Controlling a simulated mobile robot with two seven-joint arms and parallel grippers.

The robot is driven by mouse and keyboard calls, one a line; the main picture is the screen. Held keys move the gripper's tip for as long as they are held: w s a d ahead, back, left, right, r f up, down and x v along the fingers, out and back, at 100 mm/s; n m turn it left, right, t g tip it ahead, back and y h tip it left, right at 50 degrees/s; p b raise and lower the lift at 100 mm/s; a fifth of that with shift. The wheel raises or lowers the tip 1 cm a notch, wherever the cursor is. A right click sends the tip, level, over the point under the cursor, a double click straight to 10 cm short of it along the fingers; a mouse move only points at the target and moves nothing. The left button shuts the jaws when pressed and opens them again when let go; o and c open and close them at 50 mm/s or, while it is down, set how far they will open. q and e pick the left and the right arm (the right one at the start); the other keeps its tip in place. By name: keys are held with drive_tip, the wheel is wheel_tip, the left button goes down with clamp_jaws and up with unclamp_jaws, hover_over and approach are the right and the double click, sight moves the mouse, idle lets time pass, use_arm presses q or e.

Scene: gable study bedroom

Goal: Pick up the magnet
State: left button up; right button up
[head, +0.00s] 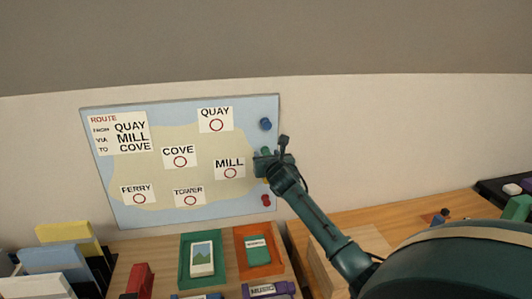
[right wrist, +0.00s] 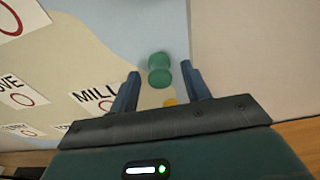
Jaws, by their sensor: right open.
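The map board (head: 150,200) on the wall carries a column of round magnets near its right edge. A blue magnet (head: 265,124) is at the top and a red magnet (head: 266,200) at the bottom. A green magnet (right wrist: 159,72) stands out from the board in the right wrist view; my arm mostly covers it in the head view. A yellow magnet (right wrist: 170,102) shows partly behind my gripper's body. My right gripper (head: 262,162) is open, its two fingers on either side of the green magnet, with gaps visible. My left gripper is out of view.
The board has cards such as MILL (head: 229,168) and COVE (head: 180,157). Below stand a green tray (head: 186,275), an orange tray (head: 240,266) and several books (head: 55,258) on a wooden desk. Bare wall lies right of the board.

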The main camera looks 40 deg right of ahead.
drive_tip(key=c, duration=0.9)
drive_tip(key=shift+o, duration=0.2)
drive_tip(key=shift+s+r, duration=0.15)
drive_tip(key=shift+s+a+r, duration=0.15)
drive_tip(key=shift+s+r, duration=0.05)
drive_tip(key=shift+r, duration=0.05)
drive_tip(key=s+a+r, duration=0.3)
drive_tip(key=s, duration=0.3)
drive_tip(key=s+a+r, duration=0.3)
drive_tip(key=s+r, duration=0.1)
drive_tip(key=s, duration=0.1)
drive_tip(key=shift+s+a+b, duration=0.25)
drive_tip(key=shift+s+b, duration=0.1)
drive_tip(key=shift+r, duration=0.1)
drive_tip(key=shift+f+p+v, duration=0.15)
drive_tip(key=shift+p+v, duration=0.05)
drive_tip(key=shift+v, duration=0.8)
drive_tip(key=shift+f+p+v, duration=0.15)
drive_tip(key=shift+v, duration=0.8)
